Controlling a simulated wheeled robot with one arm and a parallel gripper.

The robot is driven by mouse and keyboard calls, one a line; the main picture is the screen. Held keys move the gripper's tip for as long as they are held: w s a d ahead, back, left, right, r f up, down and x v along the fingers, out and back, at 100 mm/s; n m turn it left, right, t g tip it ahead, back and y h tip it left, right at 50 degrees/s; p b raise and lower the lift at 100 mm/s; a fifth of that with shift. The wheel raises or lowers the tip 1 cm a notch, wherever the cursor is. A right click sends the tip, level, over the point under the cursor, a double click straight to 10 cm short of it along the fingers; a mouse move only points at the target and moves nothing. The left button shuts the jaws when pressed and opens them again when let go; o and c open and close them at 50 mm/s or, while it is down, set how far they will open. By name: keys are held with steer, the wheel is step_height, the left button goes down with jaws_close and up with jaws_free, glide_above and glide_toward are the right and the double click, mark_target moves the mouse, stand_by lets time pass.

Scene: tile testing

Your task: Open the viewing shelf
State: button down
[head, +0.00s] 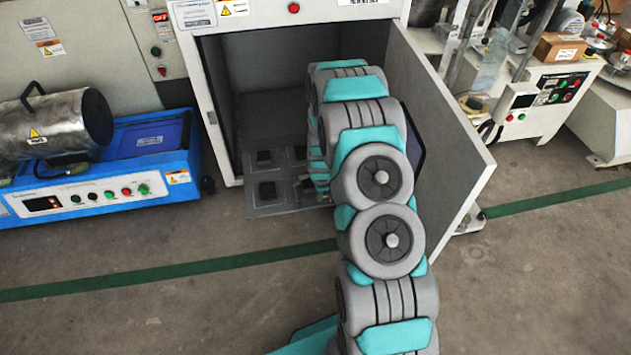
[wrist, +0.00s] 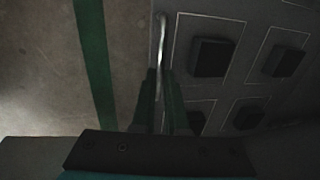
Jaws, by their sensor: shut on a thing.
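The viewing shelf (head: 288,203) is a flat grey panel with dark square pads, low in the open white cabinet. Its front edge sticks out a little past the cabinet opening. In the wrist view the shelf (wrist: 222,88) fills the right side, with a thin silver handle bar (wrist: 162,38) along its edge. My gripper (wrist: 158,100) is shut on this bar, its two dark fingers on either side of it.
The cabinet door (head: 440,125) stands open to the right, close beside my arm. A blue machine (head: 110,190) with a metal cylinder (head: 60,125) stands at left. A white machine (head: 535,105) stands at right. The floor in front, crossed by a green line (head: 170,270), is clear.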

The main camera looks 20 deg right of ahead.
steer(key=s+a, duration=0.1)
steer(key=s, duration=0.5)
steer(key=shift+s+a, duration=0.15)
steer(key=shift+s, duration=0.25)
steer(key=c, duration=0.9)
jaws_free()
steer(key=shift+c, duration=0.2)
step_height(320, 180, up, 8)
steer(key=s, duration=0.1)
steer(key=shift+s+a+f, duration=0.15)
steer(key=shift+s, duration=0.1)
